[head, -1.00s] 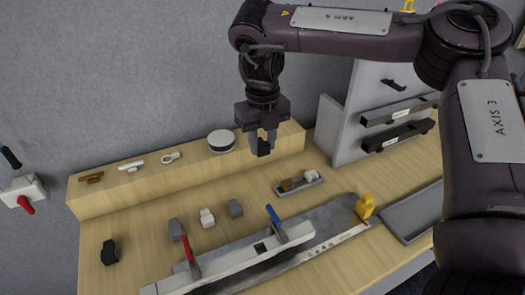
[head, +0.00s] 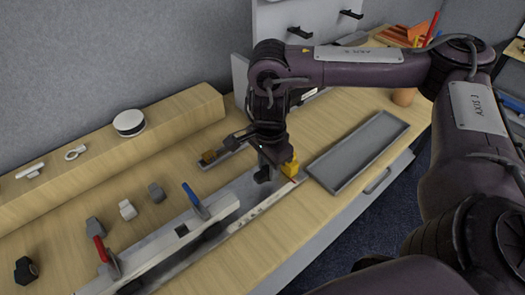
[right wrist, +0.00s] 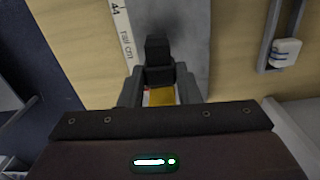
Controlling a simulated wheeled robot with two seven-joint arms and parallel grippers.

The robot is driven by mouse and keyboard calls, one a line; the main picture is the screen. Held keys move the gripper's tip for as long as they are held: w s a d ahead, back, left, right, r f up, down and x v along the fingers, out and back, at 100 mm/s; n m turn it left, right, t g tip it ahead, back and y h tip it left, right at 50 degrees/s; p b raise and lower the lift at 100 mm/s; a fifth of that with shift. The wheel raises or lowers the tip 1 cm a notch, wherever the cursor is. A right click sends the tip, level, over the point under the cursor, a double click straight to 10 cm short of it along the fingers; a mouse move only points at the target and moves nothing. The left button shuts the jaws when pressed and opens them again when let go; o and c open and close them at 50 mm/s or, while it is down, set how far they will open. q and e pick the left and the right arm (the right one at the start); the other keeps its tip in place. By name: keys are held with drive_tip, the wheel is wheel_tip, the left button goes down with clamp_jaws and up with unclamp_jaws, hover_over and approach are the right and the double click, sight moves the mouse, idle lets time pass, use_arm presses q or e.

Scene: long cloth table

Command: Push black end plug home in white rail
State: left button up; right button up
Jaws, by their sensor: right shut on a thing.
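The white rail (head: 160,243) lies along the grey bed at the front of the table, with a red-handled clamp (head: 101,250) and a blue-handled clamp (head: 194,198) on it. My right gripper (head: 266,165) is shut on the black end plug (head: 263,175), just beyond the rail's right end and beside the yellow block (head: 291,167). In the right wrist view the plug (right wrist: 158,52) stands out between the two fingers (right wrist: 158,88), over the grey bed. The plug looks apart from the rail; its exact height is unclear. My left gripper is not in view.
A ruler strip (head: 262,207) runs along the bed's front. An empty grey tray (head: 358,150) lies to the right. Small blocks, including a black one (head: 26,269), stand at left. A narrow parts tray (head: 222,158) is behind the gripper.

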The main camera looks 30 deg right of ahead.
drive_tip(key=shift+s+d+f+n, duration=0.15)
drive_tip(key=shift+s+d+n, duration=0.15)
drive_tip(key=shift+n, duration=0.1)
drive_tip(key=shift+a, duration=0.15)
drive_tip(key=shift+a+p, duration=0.1)
drive_tip(key=shift+p, duration=0.25)
drive_tip(key=shift+s+a+p, duration=0.2)
drive_tip(key=shift+a, duration=1.2)
drive_tip(key=shift+s+a+p, duration=0.2)
drive_tip(key=shift+a, duration=1.15)
drive_tip(key=shift+p, duration=0.5)
